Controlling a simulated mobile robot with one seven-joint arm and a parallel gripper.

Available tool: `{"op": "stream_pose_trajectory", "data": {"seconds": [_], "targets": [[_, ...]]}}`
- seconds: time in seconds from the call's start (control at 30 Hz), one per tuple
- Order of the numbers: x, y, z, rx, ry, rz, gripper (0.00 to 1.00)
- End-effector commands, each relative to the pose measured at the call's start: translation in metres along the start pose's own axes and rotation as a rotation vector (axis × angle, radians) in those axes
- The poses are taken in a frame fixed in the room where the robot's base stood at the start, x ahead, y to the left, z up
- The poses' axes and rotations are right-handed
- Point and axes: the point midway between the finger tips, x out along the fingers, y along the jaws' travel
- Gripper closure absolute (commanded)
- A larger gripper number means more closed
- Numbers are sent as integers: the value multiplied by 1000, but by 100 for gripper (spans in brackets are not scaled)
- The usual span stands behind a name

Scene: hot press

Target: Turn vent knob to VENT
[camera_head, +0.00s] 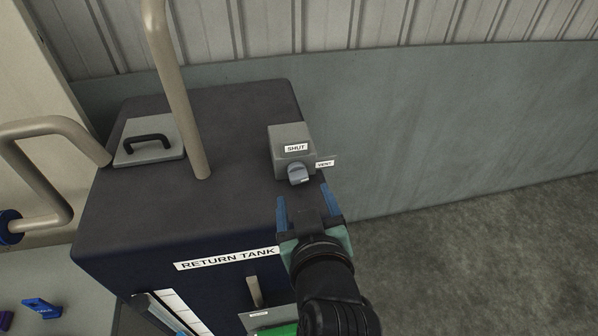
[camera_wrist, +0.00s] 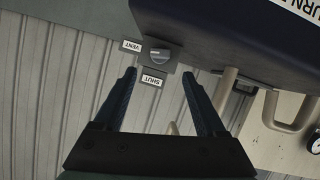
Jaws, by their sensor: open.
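The vent knob (camera_head: 298,174) is a small grey knob on the front of a grey box (camera_head: 288,138) on top of the return tank, near its right edge. A SHUT label (camera_head: 296,148) sits above the knob and a VENT label (camera_head: 325,163) to its right. Which label the knob points to is not clear. In the wrist view the knob (camera_wrist: 159,54) shows beyond and between my fingertips, with VENT to its left and SHUT below. My gripper (camera_head: 305,199) is open and empty, in front of the knob and apart from it; it also shows in the wrist view (camera_wrist: 159,73).
The dark return tank (camera_head: 225,215) has a grey hatch with a black handle (camera_head: 148,139) at its left. A thick beige pipe (camera_head: 178,95) rises from its top, left of the box. A wall stands behind; open floor (camera_head: 480,240) lies to the right.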

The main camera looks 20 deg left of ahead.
Motion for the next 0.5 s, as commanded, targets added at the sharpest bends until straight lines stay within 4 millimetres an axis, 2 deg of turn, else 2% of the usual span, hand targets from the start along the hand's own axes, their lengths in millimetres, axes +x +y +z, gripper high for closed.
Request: {"op": "stream_pose_trajectory", "data": {"seconds": [0.3, 0.5], "targets": [[54, 0, -2, 1, -1, -2, 27], [74, 0, -1, 1, 0, -1, 27]]}}
